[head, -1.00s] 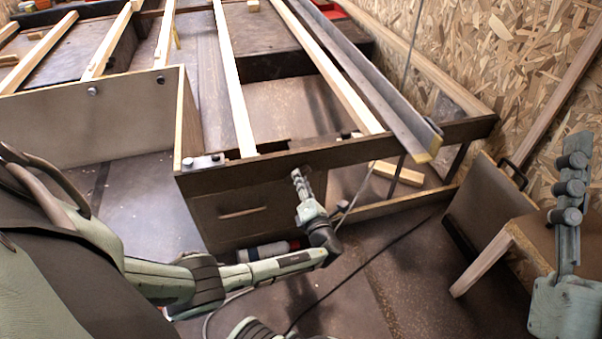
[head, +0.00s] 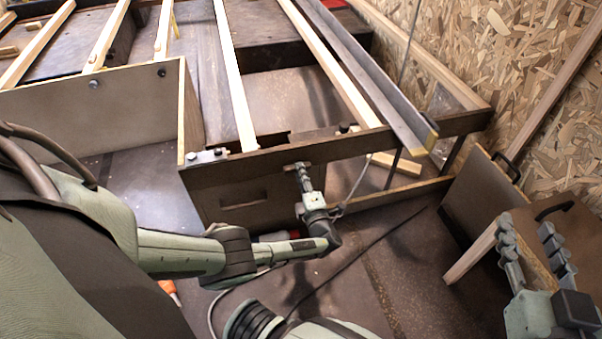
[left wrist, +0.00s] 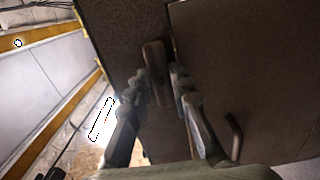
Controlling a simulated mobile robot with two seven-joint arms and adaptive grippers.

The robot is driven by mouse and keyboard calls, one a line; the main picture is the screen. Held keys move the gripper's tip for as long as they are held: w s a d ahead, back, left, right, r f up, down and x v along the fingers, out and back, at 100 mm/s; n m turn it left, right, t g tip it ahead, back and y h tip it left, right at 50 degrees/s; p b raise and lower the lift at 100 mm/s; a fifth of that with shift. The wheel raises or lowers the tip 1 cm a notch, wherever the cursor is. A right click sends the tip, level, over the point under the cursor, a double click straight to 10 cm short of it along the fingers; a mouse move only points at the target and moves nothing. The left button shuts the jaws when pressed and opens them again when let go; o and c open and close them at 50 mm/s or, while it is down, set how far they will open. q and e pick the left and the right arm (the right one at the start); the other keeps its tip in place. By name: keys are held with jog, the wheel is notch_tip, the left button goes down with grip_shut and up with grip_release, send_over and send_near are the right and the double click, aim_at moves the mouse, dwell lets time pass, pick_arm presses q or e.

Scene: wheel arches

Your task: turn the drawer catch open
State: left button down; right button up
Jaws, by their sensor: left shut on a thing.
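The drawer front (head: 240,205) with its slot-like pull sits under the dark front rail of the frame, and it fills the right of the left wrist view (left wrist: 250,70). The drawer catch (left wrist: 157,72) is a small brown bar near the seam between rail and drawer front. My left gripper (head: 301,170) is at the rail, its fingers (left wrist: 160,88) closed on either side of the catch. The fingers hide part of the catch; I cannot tell whether it overlaps the drawer edge. My right gripper (head: 526,226) is open and empty at the lower right, away from the drawer.
A dark pull handle (left wrist: 235,137) stands on the drawer front. A wooden frame with pale slats (head: 236,90) spans above the drawer. A board box with a black handle (head: 507,165) stands at the right by the chipboard wall (head: 500,70). A cable (head: 350,265) lies on the floor.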

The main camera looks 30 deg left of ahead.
pick_arm(q)
jog(key=shift+a+r, duration=0.1)
jog(key=shift+a, duration=0.05)
jog(key=c, duration=1.4)
grip_release()
jog(key=shift+o, duration=0.2)
jog(key=shift+r, duration=0.6)
jog(key=o, duration=0.6)
jog(key=r, duration=0.6)
jog(key=shift+w, duration=0.25)
notch_tip(320, 180, up, 2)
jog(key=shift+r, duration=0.1)
jog(key=shift+c, duration=1.4)
jog(key=shift+s+r, duration=0.15)
jog(key=shift+r, duration=0.15)
jog(key=c, duration=0.3)
